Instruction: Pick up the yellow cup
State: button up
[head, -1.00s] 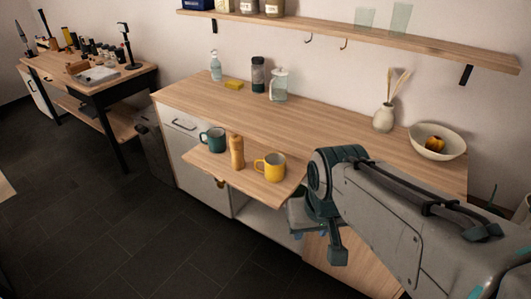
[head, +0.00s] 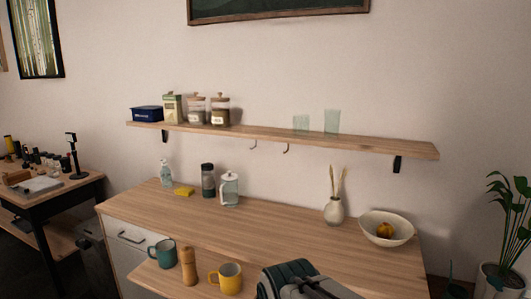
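The yellow cup (head: 229,279) stands upright near the bottom of the head view, on a pull-out wooden board (head: 150,276) below the counter. Its handle points left. A wooden pepper mill (head: 188,267) stands just left of it, and a teal cup (head: 163,252) stands further left. Part of my arm shows at the bottom edge, just right of the yellow cup. My gripper is outside the picture, so its fingers cannot be seen.
The counter (head: 270,224) behind holds a soap bottle (head: 167,173), a yellow sponge (head: 184,191), a dark shaker (head: 208,181), a glass jar (head: 230,190), a vase (head: 334,210) and a fruit bowl (head: 388,232). A shelf (head: 360,142) hangs above. The counter's middle is clear.

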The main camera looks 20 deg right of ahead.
aim_at(230, 273)
jog(key=k, duration=0.25)
jog(key=z, duration=0.7)
jog(key=i, duration=0.95)
